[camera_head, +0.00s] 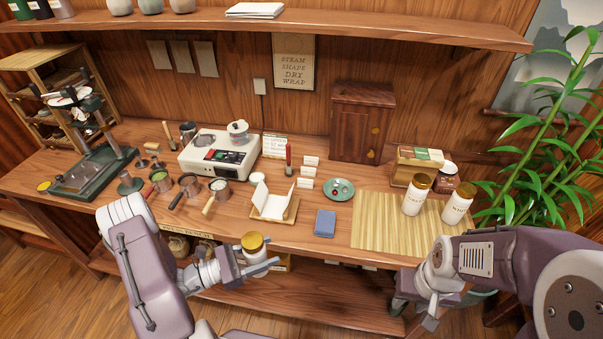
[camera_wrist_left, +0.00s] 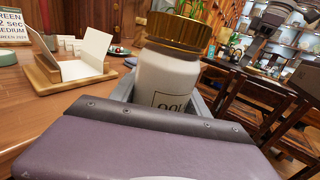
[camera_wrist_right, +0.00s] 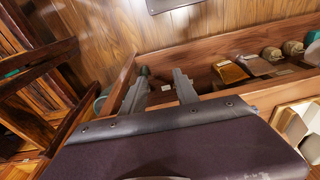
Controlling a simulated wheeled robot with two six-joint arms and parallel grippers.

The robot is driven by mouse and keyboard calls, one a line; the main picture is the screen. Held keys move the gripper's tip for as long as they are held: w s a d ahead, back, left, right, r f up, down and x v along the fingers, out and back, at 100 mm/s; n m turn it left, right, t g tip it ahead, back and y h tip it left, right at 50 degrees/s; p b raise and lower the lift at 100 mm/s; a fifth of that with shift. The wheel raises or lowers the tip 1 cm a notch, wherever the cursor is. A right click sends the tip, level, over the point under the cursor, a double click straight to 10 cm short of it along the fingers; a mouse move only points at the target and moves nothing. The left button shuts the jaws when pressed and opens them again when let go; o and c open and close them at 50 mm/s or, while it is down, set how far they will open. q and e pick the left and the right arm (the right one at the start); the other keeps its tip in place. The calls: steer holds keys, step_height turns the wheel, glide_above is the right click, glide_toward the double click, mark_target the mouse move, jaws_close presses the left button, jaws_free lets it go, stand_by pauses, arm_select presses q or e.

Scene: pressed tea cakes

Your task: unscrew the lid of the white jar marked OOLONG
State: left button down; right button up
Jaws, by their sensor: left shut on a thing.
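The white jar (camera_head: 257,256) has a gold lid (camera_head: 252,241), which is on it. My left gripper (camera_head: 258,266) is shut on the jar's body and holds it upright in front of the counter edge. In the left wrist view the jar (camera_wrist_left: 165,77) shows part of a label that starts like "OOL", the rest hidden by the gripper. Its lid (camera_wrist_left: 179,31) is free of any gripper. My right gripper (camera_head: 432,308) is low at the right, in front of the counter and away from the jar. In the right wrist view its fingers (camera_wrist_right: 159,92) are apart with nothing between them.
Two other white jars with gold lids (camera_head: 416,197) (camera_head: 457,205) stand on the bamboo mat (camera_head: 378,228). A blue block (camera_head: 325,223) and a paper on a wooden stand (camera_head: 272,208) lie near the front edge. A plant (camera_head: 545,135) stands at the right.

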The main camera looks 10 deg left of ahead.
steer(key=o, duration=0.4)
steer(key=shift+c, duration=0.2)
steer(key=o, duration=0.3)
steer(key=shift+m, duration=0.4)
steer(key=w+a+r+m+g, duration=0.1)
steer(key=w+a+r+m, duration=0.55)
steer(key=m, duration=0.55)
steer(key=w+a+r+m, duration=0.6)
steer(key=w+a+m, duration=0.15)
steer(key=m, duration=0.45)
steer(key=s+a+f+n, duration=0.2)
steer(key=s+a+n, duration=0.1)
steer(key=a, duration=0.8)
arm_select(q)
steer(key=w+d+m+g+h, duration=0.1)
steer(key=d+m+g, duration=0.3)
steer(key=d+g, duration=0.2)
steer(key=d+f+m+g+h, duration=0.1)
steer(key=d+m+g+h, duration=0.1)
steer(key=d+m+g, duration=0.2)
steer(key=shift+w+d+f+g, duration=0.35)
steer(key=shift+d+g, duration=0.65)
steer(key=shift+d, duration=1.3)
arm_select(e)
steer(key=shift+w+d+f, duration=0.1)
steer(key=shift+d+f, duration=0.05)
steer(key=shift+f, duration=1.85)
steer(key=shift+d+f, duration=0.1)
steer(key=shift+f, duration=1.85)
